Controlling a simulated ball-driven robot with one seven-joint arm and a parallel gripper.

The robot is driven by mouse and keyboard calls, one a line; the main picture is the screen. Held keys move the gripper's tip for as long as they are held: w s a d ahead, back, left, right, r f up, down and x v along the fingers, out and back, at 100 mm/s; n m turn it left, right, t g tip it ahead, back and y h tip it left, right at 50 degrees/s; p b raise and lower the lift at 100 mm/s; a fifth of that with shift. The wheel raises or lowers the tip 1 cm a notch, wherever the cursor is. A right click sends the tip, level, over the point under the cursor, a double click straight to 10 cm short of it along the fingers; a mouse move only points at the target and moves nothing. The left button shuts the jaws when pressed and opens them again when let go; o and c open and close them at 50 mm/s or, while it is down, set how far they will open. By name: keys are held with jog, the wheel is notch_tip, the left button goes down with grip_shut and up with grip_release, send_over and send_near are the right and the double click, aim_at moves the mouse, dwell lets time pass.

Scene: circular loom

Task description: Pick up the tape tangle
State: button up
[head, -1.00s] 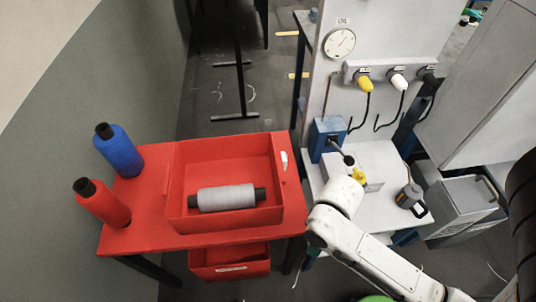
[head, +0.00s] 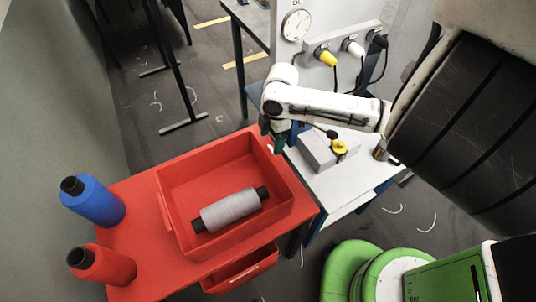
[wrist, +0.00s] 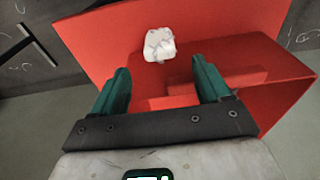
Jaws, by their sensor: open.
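The tape tangle is a small white crumpled lump (wrist: 160,45) on a red surface in the wrist view. It lies just beyond my fingertips, roughly centred between them and apart from both. My gripper (wrist: 161,70) is open and empty, with one dark green finger on each side. In the head view my gripper (head: 278,142) points down over the right back edge of the red table, beside the red tray. There it mostly hides the tangle.
The red tray (head: 171,213) holds a grey spool (head: 231,209). A blue spool (head: 93,201) and a red spool (head: 101,264) stand on the left of the red table (head: 140,207). A white bench with a grey box (head: 318,153) is close on the right.

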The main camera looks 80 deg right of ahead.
aim_at(272, 148)
jog(key=shift+w+a+f+p, duration=0.1)
jog(key=shift+f+p, duration=0.1)
jog(key=shift+f, duration=1.5)
jog(key=shift+w+a+f+p, duration=0.1)
jog(key=shift+f+p, duration=0.1)
jog(key=shift+f, duration=1.5)
jog(key=shift+c, duration=0.2)
jog(key=c, duration=1)
jog(key=shift+s+d, duration=0.1)
jog(key=shift+s+d+r+b, duration=0.25)
jog(key=shift+r+b, duration=0.1)
jog(key=shift+b, duration=0.05)
notch_tip(272, 148, up, 10)
jog(key=shift+r, duration=0.2)
jog(key=s+d+b, duration=0.1)
jog(key=s+d, duration=0.3)
jog(key=s, duration=0.1)
jog(key=s+d+b, duration=0.1)
jog(key=s+d, duration=0.3)
jog(key=s+d+b, duration=0.1)
jog(key=s+d, duration=0.3)
jog(key=s, duration=0.1)
jog(key=shift+s+d+r+b, duration=0.2)
jog(key=shift+s+r+b, duration=0.05)
jog(key=shift+s+b, duration=0.05)
